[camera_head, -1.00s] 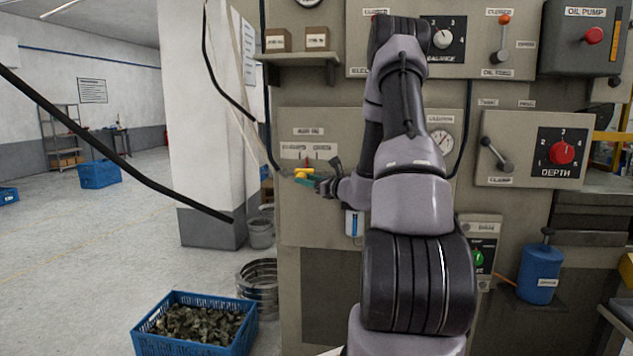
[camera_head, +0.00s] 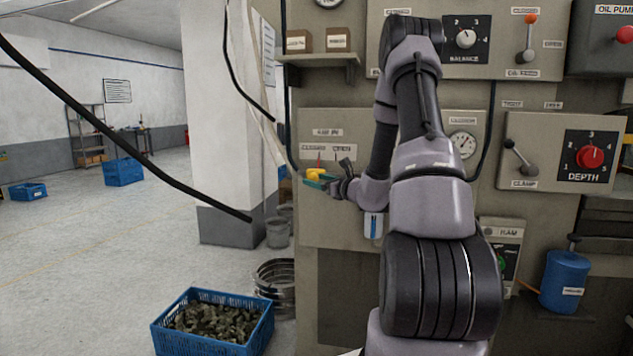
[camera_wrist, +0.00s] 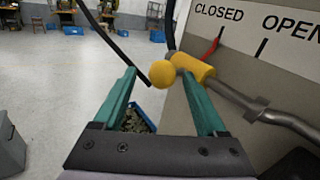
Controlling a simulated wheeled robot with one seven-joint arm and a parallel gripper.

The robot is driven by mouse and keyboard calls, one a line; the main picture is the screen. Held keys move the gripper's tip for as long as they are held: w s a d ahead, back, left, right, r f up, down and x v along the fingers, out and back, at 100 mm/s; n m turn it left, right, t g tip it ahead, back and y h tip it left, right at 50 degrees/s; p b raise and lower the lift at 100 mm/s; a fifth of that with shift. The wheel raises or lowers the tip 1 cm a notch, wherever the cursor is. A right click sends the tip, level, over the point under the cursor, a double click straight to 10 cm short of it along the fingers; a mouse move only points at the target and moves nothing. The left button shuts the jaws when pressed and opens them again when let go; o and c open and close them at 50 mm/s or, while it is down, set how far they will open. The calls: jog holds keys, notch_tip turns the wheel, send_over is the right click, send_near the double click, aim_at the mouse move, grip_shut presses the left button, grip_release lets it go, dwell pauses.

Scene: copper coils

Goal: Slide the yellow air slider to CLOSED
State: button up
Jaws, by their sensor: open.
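The yellow air slider (camera_head: 316,174) sits on the pipe along the control panel. In the wrist view its round yellow knob (camera_wrist: 162,74) lies between my fingertips, and its yellow body (camera_wrist: 195,67) is on the pipe. Its red pointer (camera_wrist: 213,45) stands below the CLOSED label (camera_wrist: 219,13), left of the mark under the OPEN label (camera_wrist: 290,26). My gripper (camera_wrist: 159,72) is open, its teal fingers on either side of the knob. The right fingertip overlaps the yellow body in view; I cannot tell if it touches. My gripper also shows in the head view (camera_head: 318,182).
A blue crate (camera_head: 161,338) of scrap stands on the floor at lower left, with metal coils (camera_head: 277,278) and a bucket (camera_head: 278,234) near the panel. A black cable (camera_head: 120,140) hangs across the left. The floor left of the panel is mostly open.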

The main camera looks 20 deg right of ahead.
jog(key=v, duration=1)
jog(key=shift+s, duration=0.15)
jog(key=s+a+r+n+g+y, duration=0.25)
jog(key=s+a+n+g, duration=0.2)
jog(key=a, duration=0.25)
jog(key=s+a+r+n+g+y, duration=0.1)
jog(key=s+a+r+n+g, duration=0.35)
jog(key=a+n, duration=0.2)
jog(key=s+a+r+n+g+y, duration=0.2)
jog(key=s+a+r+n+g, duration=0.1)
jog(key=s+a+n, duration=0.4)
jog(key=s+d+r+n+t+h, duration=0.1)
jog(key=s+d+r+n+h, duration=0.1)
jog(key=s+r+n+h, duration=0.1)
jog(key=s+d+r+n+t+h, duration=0.1)
jog(key=s+r+n+h, duration=0.1)
jog(key=s+n+h, duration=0.3)
jog(key=s+h, duration=0.1)
jog(key=s, duration=0.2)
jog(key=shift+s+d+r+n+h, duration=0.2)
jog(key=shift+d+r+n+h, duration=0.15)
jog(key=shift+d+r+n, duration=0.05)
